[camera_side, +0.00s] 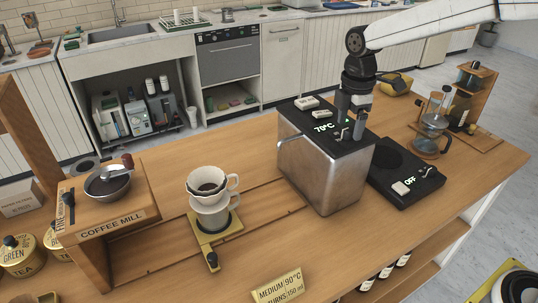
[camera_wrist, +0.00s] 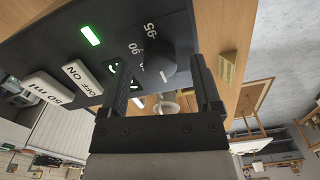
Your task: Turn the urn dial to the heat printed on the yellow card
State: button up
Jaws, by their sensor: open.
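The urn (camera_side: 322,170) is a steel box with a black top, and its green display (camera_side: 324,127) reads 70°C. The yellow card (camera_side: 278,287) at the table's front edge reads "MEDIUM 90°C" with "150 ml" below. The black urn dial (camera_wrist: 157,60) shows in the wrist view, with a white pointer line and the numbers 90 and 95 beside it. My gripper (camera_side: 350,112) is low over the urn's top. In the wrist view my gripper (camera_wrist: 160,70) is open, one finger each side of the dial. Whether the fingers touch it I cannot tell.
An ON/OFF switch (camera_wrist: 84,78) and a white "50 ml" key (camera_wrist: 46,90) sit on the same panel. Right of the urn are a black scale-like plate (camera_side: 405,180) reading OFF and a glass pot (camera_side: 430,140). A white dripper (camera_side: 212,190) stands left.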

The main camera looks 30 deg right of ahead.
jog(key=shift+f, duration=0.45)
grip_shut()
